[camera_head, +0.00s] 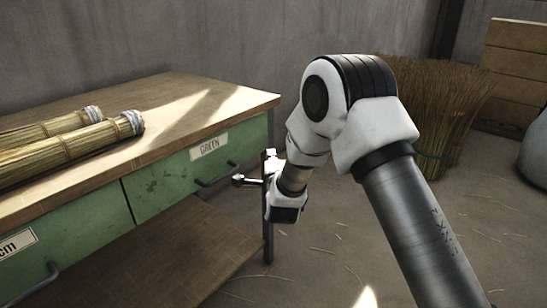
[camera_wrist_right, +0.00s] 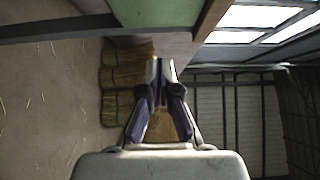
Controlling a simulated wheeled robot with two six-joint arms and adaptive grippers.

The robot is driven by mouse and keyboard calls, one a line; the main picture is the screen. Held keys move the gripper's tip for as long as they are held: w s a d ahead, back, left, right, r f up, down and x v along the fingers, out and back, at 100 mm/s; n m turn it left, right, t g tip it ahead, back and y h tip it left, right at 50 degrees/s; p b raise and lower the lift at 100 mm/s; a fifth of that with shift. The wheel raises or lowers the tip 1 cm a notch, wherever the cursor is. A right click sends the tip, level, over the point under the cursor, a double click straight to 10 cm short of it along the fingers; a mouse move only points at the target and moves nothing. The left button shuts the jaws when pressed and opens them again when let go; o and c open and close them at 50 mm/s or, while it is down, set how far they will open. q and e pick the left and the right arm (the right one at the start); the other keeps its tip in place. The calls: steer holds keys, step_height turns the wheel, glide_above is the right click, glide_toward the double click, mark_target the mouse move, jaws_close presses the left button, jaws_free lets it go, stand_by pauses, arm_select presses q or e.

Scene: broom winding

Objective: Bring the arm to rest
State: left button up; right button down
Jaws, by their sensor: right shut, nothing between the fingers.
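My right gripper (camera_wrist_right: 160,70) shows in the right wrist view with its two dark fingers drawn together at the tips, shut and empty. In the head view my right arm comes in from the lower right, bends at a high white elbow and reaches down to the front right corner of the green bench (camera_head: 166,185). The wrist is beside the bench's front leg; the fingers are hard to make out there, and I cannot tell whether they touch the bench. My left gripper is not in view.
Tied straw bundles (camera_head: 65,146) lie on the bench top at left. A drawer labelled "GREEN" (camera_head: 209,146) is shut. Loose bristle sheaves (camera_head: 437,110) stand behind my arm, near wooden crates (camera_head: 516,65). Stacked bundles (camera_wrist_right: 126,88) show in the wrist view. The floor at front right is mostly clear.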

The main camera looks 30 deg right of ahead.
steer(key=s+a+f+n+g+y, duration=0.15)
steer(key=s+f, duration=0.35)
steer(key=f, duration=0.5)
steer(key=s+a+f+n+g+y, duration=0.1)
steer(key=s+f+g, duration=0.25)
steer(key=f, duration=0.55)
steer(key=s+a+f+n+g+y, duration=0.25)
steer(key=s+f+n, duration=0.25)
steer(key=s+f, duration=0.5)
steer(key=s+a+f+n+g+y, duration=0.15)
steer(key=s+f+n+g, duration=0.4)
steer(key=s, duration=0.75)
steer(key=s+a+f+n+g, duration=0.2)
steer(key=s+a+n+g, duration=0.15)
steer(key=s+n, duration=0.75)
step_height(320, 180, up, 32)
steer(key=s+m+p, duration=0.1)
steer(key=p, duration=3.1)
steer(key=shift+s+m, duration=0.35)
steer(key=shift+m, duration=0.05)
steer(key=shift+r+y, duration=0.1)
steer(key=shift+y, duration=0.15)
